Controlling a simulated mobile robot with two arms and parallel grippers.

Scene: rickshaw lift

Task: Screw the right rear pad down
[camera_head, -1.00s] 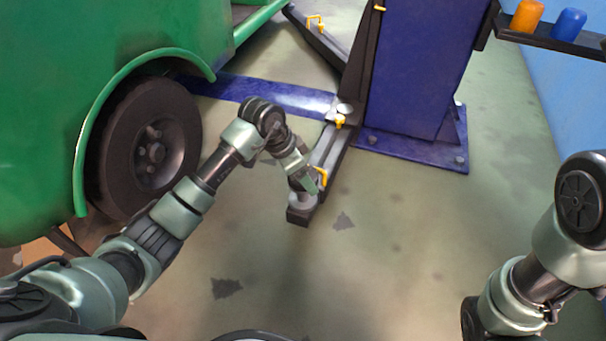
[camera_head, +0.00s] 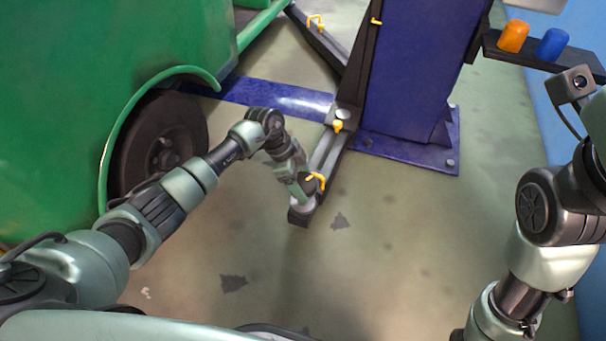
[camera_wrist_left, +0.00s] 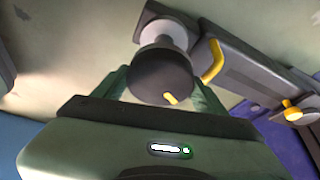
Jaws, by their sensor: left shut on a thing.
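The right rear pad (camera_wrist_left: 162,76) is a dark round disc with a yellow mark, on a pale screw stem (camera_wrist_left: 165,34). It sits at the free end of the lift arm (camera_head: 327,150). My left gripper (camera_head: 301,196) reaches down to that end in the head view and mostly hides the pad. In the left wrist view its two greenish fingers are on either side of the pad, shut on it. My right arm (camera_head: 540,210) shows at the right, but its fingers do not show.
A green vehicle (camera_head: 110,70) with a dark wheel (camera_head: 165,145) stands at the left. The blue lift post (camera_head: 415,70) stands behind the arm. A shelf (camera_head: 545,60) carries an orange cup (camera_head: 513,36) and a blue cup (camera_head: 552,44). Floor in front is clear.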

